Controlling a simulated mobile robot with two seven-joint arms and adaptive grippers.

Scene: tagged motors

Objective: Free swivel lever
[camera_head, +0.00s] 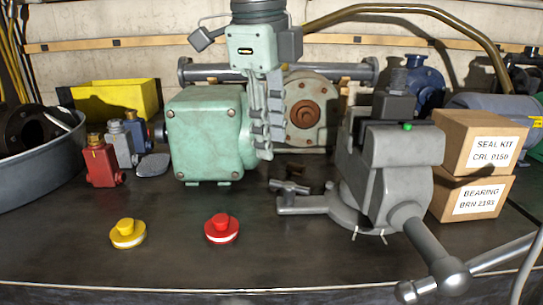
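A grey bench vise (400,150) stands at the right of the dark bench, on a round swivel base (352,215). A small grey lever (290,187) with a short crossbar sits at the base's left side, above a flat lug (300,206). My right gripper (265,154) hangs down from the top middle, with its grey fingers pointing down. It is left of the vise and above and behind the lever, apart from it. The fingers overlap in this view, so their opening is unclear. My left gripper is not in view.
A green gearbox (203,135) stands left of my gripper. Boxes (465,195) stand right of the vise, whose thick screw (425,245) juts forward.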

